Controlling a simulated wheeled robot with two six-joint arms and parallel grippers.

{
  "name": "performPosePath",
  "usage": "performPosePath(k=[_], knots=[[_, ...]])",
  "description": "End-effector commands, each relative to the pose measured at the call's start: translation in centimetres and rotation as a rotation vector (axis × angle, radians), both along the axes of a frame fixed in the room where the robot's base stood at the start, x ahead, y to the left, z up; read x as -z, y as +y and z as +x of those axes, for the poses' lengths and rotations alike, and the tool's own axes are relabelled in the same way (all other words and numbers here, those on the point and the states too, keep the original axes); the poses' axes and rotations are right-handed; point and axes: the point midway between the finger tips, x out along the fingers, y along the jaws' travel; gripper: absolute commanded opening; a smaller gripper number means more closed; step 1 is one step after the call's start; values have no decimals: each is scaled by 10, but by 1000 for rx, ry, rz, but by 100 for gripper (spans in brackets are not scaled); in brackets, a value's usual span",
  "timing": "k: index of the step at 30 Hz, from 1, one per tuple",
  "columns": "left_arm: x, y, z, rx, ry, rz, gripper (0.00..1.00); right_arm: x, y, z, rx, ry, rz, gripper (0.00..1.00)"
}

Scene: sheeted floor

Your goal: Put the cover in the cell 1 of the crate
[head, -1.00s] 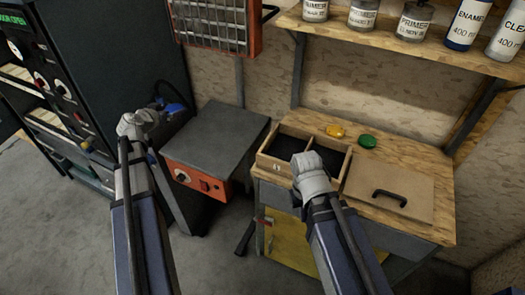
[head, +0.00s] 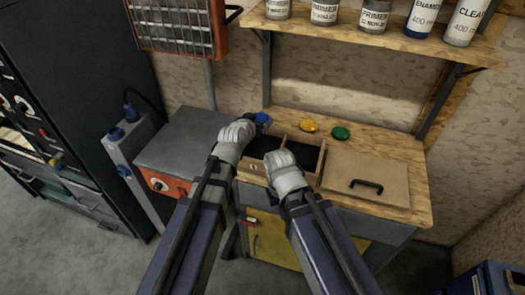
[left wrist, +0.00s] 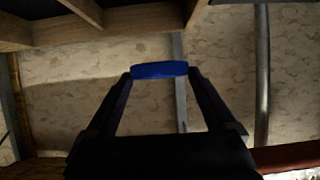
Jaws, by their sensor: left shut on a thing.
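A round blue cover (head: 263,118) is held in my left gripper (head: 251,123), which is at the back left of the wooden crate (head: 321,163), apparently raised above it. In the left wrist view the cover (left wrist: 160,70) sits edge-on between the two fingertips (left wrist: 160,74). The crate stands on the workbench and has dark-floored compartments with a divider; my arms hide part of it and I cannot read its cell marks. My right gripper (head: 279,157) is over the crate's front; its fingers are too unclear to tell open from shut.
A yellow cover (head: 309,126) and a green cover (head: 341,133) lie on the bench (head: 405,149) behind the crate. A board with a black handle (head: 367,185) lies to its right. A shelf (head: 375,38) with several cans overhangs the back. A grey-topped red machine (head: 178,142) stands left.

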Motion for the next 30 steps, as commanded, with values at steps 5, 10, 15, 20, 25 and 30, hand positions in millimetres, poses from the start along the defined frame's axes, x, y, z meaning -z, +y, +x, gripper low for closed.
performPosePath(k=[5,10,15,20,25,30], knots=[[-1,-20,-7,17,-4,-1,17,0,0,0,0,0,0,0],[1,-21,-7,17,-4,-1,17,2,0,0,0,0,0,0],[17,-21,-7,17,-4,-1,17,18,0,0,0,0,0,0],[42,-20,-7,17,-4,-1,17,43,0,0,0,0,0,0],[63,-20,-7,17,-4,-1,17,63,0,0,0,0,0,0],[63,-20,-7,17,-4,-1,17,63,0,0,0,0,0,0]])
